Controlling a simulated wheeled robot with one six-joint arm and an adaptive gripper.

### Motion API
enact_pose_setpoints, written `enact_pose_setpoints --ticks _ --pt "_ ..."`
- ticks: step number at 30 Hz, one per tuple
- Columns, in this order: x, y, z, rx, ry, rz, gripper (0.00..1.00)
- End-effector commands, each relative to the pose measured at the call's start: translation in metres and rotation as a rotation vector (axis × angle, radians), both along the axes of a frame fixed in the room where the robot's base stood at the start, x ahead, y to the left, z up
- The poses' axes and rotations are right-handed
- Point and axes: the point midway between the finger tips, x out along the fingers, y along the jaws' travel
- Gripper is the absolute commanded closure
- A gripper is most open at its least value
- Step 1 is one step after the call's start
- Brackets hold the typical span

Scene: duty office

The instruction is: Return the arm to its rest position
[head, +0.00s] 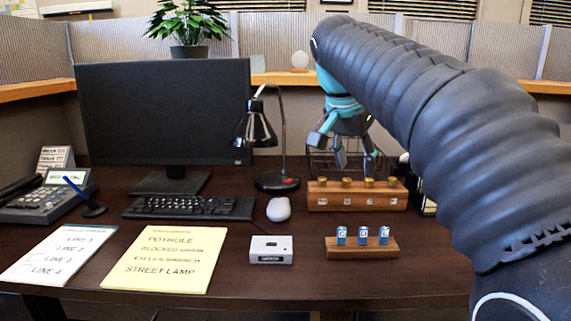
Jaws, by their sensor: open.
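My arm comes in from the right side of the head view and arches over the desk (330,288). My gripper (345,152) hangs at its end, pointing down, with its fingers spread open and nothing seen between them. It shows in front of a dark wire basket (320,160) and above a wooden rack with several brass-coloured knobs (357,196). Whether it touches the basket is hard to tell; it looks apart from the rack.
A black lamp (258,130) and a monitor (165,115) stand left of my gripper. A small wooden block with blue tags (362,248), a white box (271,249) and a mouse (278,209) are in front. A phone (45,200) and papers (165,260) lie left.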

Motion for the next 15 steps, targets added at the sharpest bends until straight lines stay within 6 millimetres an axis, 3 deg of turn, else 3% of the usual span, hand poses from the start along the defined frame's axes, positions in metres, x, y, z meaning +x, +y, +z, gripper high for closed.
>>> enact_pose_setpoints --ticks 15 --pt "-0.043 -0.005 -0.027 0.004 0.004 0.169 0.50"
